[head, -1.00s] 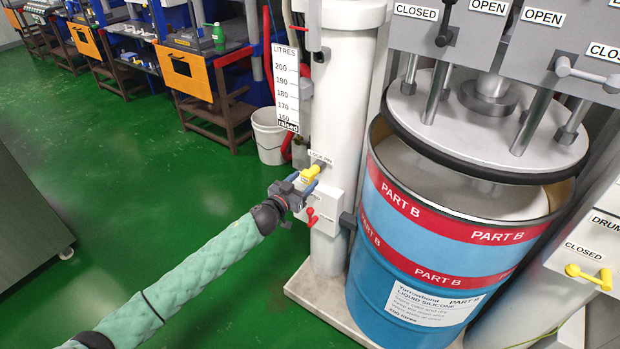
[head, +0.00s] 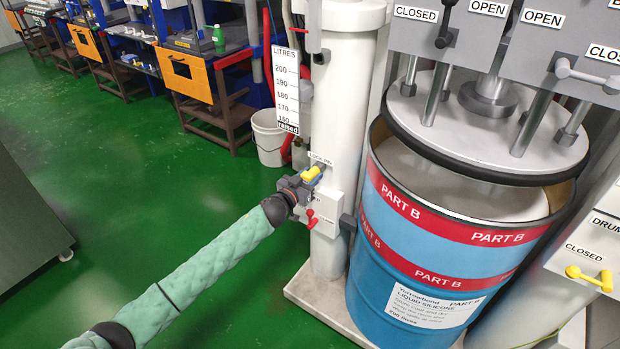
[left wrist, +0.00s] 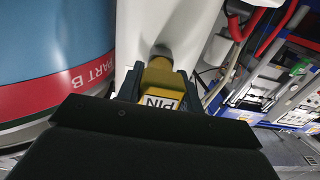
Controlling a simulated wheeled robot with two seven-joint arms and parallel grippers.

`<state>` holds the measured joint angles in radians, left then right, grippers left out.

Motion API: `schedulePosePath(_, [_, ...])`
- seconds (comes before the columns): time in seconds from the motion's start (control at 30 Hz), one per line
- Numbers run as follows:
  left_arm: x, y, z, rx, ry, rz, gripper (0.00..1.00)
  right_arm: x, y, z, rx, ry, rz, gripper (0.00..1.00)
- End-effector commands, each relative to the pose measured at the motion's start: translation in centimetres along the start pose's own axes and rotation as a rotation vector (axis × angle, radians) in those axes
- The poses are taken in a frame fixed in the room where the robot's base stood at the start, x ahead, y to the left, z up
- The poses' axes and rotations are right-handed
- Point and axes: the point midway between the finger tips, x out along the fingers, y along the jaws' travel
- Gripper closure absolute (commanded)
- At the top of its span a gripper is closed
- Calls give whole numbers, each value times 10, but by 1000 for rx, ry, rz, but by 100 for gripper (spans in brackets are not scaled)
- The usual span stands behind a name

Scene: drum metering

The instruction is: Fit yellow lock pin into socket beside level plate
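The yellow lock pin (head: 311,174) sits at the white column under a small LOCK PIN label. It also shows in the left wrist view (left wrist: 160,82), its PIN label facing me and its far end at a grey round fitting on the column. My left gripper (head: 303,182) is at the pin, one finger on each side of its yellow body. I cannot tell whether the fingers press on it. The white LITRES level plate (head: 287,88) is on the column above, with a "raised" mark at its foot. My right gripper is not in view.
A red lever (head: 312,218) is on the white box (head: 325,208) just below my left gripper. The blue PART B drum (head: 420,255) stands close to the right. A white bucket (head: 268,140) is behind the column. Green floor (head: 140,190) is open on the left.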

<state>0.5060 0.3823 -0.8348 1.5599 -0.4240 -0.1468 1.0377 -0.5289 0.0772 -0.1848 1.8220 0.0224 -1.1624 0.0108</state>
Motion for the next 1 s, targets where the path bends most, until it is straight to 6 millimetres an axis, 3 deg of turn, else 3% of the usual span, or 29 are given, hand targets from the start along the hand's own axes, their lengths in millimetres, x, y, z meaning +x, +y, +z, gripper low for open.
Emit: schedulePosePath(1.0, [-19,0,0,0,0,0,91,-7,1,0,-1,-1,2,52])
